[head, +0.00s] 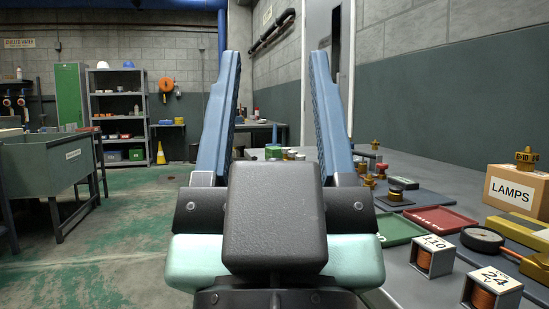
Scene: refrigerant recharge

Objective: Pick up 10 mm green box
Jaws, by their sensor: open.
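My gripper (274,60) is open in the head view, its two blue fingers wide apart and pointing away from me. The gap between the fingers looks empty. A small green box (273,151) shows between the fingers, at the far end of the grey bench, well beyond my gripper. Its lower part is hidden behind the gripper body, and any marking on it is too small to read. Small pale and green items stand close beside it. Whether this is the 10 mm box cannot be told.
The bench (448,192) on the right holds a green tray (397,229), a red tray (441,219), a gauge (482,239), coil blocks marked 110 (434,256) and 24 (491,291), and a LAMPS carton (517,190). A grey sink (50,165) stands left. The middle floor is clear.

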